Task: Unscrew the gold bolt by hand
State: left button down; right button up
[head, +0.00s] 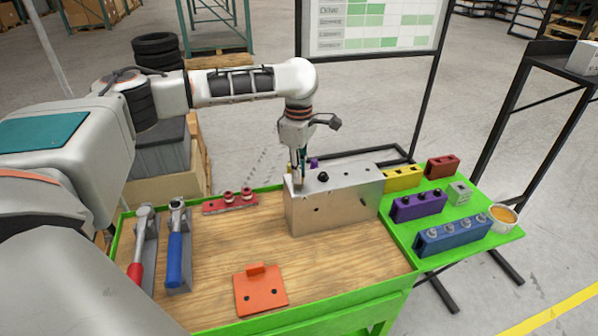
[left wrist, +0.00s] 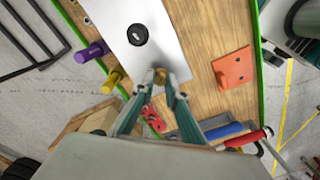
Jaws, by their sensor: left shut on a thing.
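The chassis block (head: 335,205) is a silver box standing on the wooden table. My left gripper (head: 298,182) points down at the left end of its top face. In the left wrist view the gripper (left wrist: 163,88) has its fingertips close around a small gold bolt (left wrist: 159,76) at the near end of the block (left wrist: 165,45). The fingers partly cover the bolt, and how far it sits in its hole cannot be seen. A black bolt (head: 323,177) is on the top face beside the gripper. My right gripper is out of view.
A purple peg (left wrist: 90,51) and a yellow peg (left wrist: 113,79) stick out behind the block. An orange plate (head: 260,290), red-handled tool (head: 137,270), blue-handled tool (head: 175,258) and red holder (head: 230,203) lie around it. Coloured racks and a bowl (head: 503,217) stand right.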

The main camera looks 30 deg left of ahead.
pick_arm(q)
jog(key=shift+s+d+f+n, duration=0.1)
jog(key=shift+s+f+n, duration=0.1)
jog(key=shift+f+n, duration=0.1)
jog(key=shift+r+n, duration=0.1)
jog(key=shift+n, duration=0.3)
jog(key=shift+d, duration=0.15)
jog(key=shift+n, duration=1)
